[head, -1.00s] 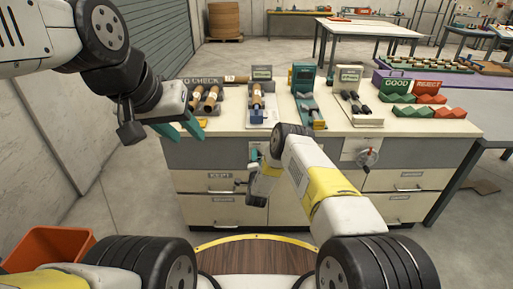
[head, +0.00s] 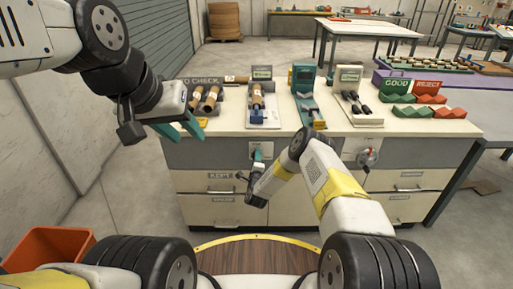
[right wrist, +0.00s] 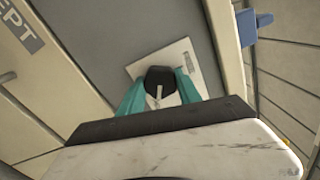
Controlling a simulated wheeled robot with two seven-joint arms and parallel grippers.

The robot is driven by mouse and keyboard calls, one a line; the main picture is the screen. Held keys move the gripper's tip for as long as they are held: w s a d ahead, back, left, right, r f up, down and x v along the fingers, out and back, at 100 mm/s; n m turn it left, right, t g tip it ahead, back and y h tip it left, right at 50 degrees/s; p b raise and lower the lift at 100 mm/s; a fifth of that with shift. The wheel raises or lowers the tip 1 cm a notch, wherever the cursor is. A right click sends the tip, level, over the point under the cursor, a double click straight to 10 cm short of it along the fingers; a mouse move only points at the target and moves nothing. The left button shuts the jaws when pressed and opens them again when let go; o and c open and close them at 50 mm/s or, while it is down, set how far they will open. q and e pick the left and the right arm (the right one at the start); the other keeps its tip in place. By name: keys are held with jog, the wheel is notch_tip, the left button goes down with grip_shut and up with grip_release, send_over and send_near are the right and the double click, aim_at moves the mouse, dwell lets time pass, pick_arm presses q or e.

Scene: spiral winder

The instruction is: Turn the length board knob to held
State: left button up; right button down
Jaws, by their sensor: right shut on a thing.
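In the right wrist view a black knob (right wrist: 158,77) with a white pointer bar sits on a pale square plate (right wrist: 180,60). My right gripper (right wrist: 160,94) is shut on it, one teal finger on each side. The plate's lettering is too small to read. In the head view the plate (head: 262,147) is on the grey bench front, below the left display board, and my right gripper (head: 257,157) covers the knob. My left gripper (head: 182,130) hangs open and empty at the bench's left front corner.
A second plate (head: 358,144) with a round dial (head: 367,158) is to the right on the bench front. Drawers with handles lie below. Rolls, a teal device (head: 304,82) and green and red bins stand on the bench top (head: 225,127). An orange bin (head: 45,248) is at lower left.

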dwell(0.3)
jog(key=c, duration=0.8)
grip_release()
jog(key=shift+c, duration=0.2)
jog(key=s, duration=0.8)
jog(key=shift+w, duration=0.1)
